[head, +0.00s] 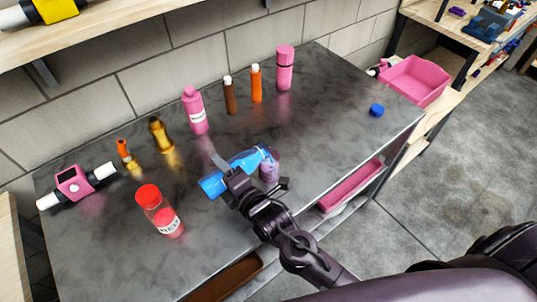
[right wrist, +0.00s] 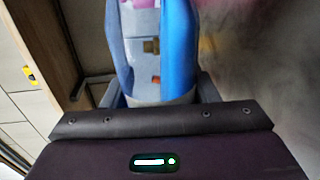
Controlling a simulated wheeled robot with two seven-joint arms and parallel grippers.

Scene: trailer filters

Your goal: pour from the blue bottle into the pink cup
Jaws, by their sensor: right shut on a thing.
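The blue bottle (head: 213,187) lies tilted almost flat above the table, its mouth end toward the right. My right gripper (head: 236,175) is shut on it around the body. The bottle also shows between the fingers in the right wrist view (right wrist: 179,50). The pink cup (head: 269,171), looking purplish and see-through, stands upright just under and beside the bottle's mouth end. Whether liquid is flowing I cannot tell. A blue cap (head: 376,110) lies apart on the table at the right. My left gripper is not in view.
On the dark table (head: 320,120) stand a pink bottle (head: 196,112), a red-lidded jar (head: 160,212), a pink flask (head: 285,68) and several small bottles along the back. A pink device (head: 75,183) lies at the left. A pink bin (head: 415,80) sits beyond the right edge.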

